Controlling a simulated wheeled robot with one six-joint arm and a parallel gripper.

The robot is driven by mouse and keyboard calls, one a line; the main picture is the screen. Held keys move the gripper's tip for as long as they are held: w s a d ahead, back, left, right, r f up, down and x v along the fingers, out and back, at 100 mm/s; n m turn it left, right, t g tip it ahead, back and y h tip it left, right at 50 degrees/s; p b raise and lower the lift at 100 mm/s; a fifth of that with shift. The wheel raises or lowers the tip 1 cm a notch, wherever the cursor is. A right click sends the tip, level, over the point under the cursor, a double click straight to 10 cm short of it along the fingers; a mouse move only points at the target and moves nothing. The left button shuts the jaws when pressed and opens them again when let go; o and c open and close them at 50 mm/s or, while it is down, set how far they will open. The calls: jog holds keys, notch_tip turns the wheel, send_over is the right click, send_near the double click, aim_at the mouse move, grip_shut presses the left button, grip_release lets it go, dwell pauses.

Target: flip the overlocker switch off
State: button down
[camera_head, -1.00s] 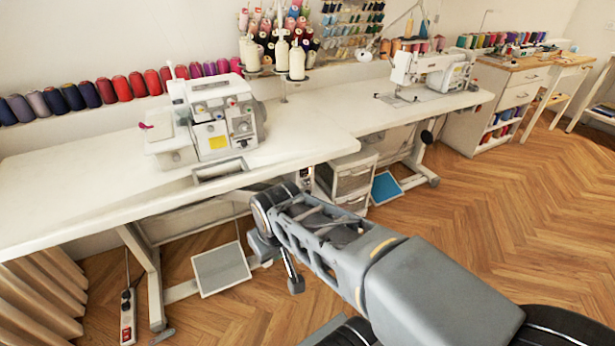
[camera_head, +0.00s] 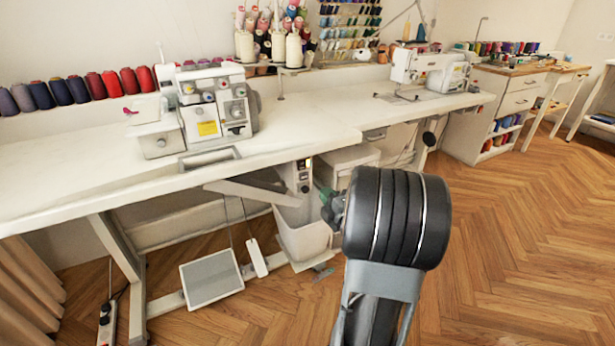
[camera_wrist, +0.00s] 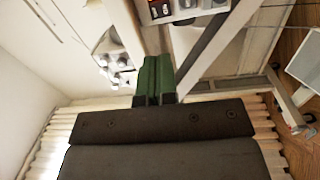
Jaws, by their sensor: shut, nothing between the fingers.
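The overlocker (camera_head: 212,108) stands on the left part of the white sewing table. A pale switch box (camera_head: 303,177) with small dark controls hangs under the table's front edge, to its lower right. A box with dark and red-orange controls shows at the top of the wrist view (camera_wrist: 162,10), cut off by the edge; it looks like the same box. My gripper (camera_head: 328,208) is partly hidden behind my black arm joint, just right of and below the switch box in the head view. Its green fingers (camera_wrist: 157,75) are shut and empty, apart from the box. The switch's position cannot be read.
The white table (camera_head: 90,195) overhangs the box. A pale bin (camera_head: 303,238), a foot pedal (camera_head: 211,276) and table legs are below. A second sewing machine (camera_head: 430,70) stands to the right. Wooden floor (camera_head: 500,250) is open at the right.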

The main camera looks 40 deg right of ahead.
aim_at(304, 163)
jog(key=shift+s+d+f+n+t, duration=0.1)
jog(key=shift+s+d+n+t, duration=0.1)
jog(key=shift+s+n+t, duration=0.25)
jog(key=shift+w, duration=0.1)
jog(key=b+x, duration=0.2)
jog(key=x, duration=1.1)
jog(key=shift+w+a+b, duration=0.1)
jog(key=shift+w+b, duration=0.25)
jog(key=shift+w, duration=0.1)
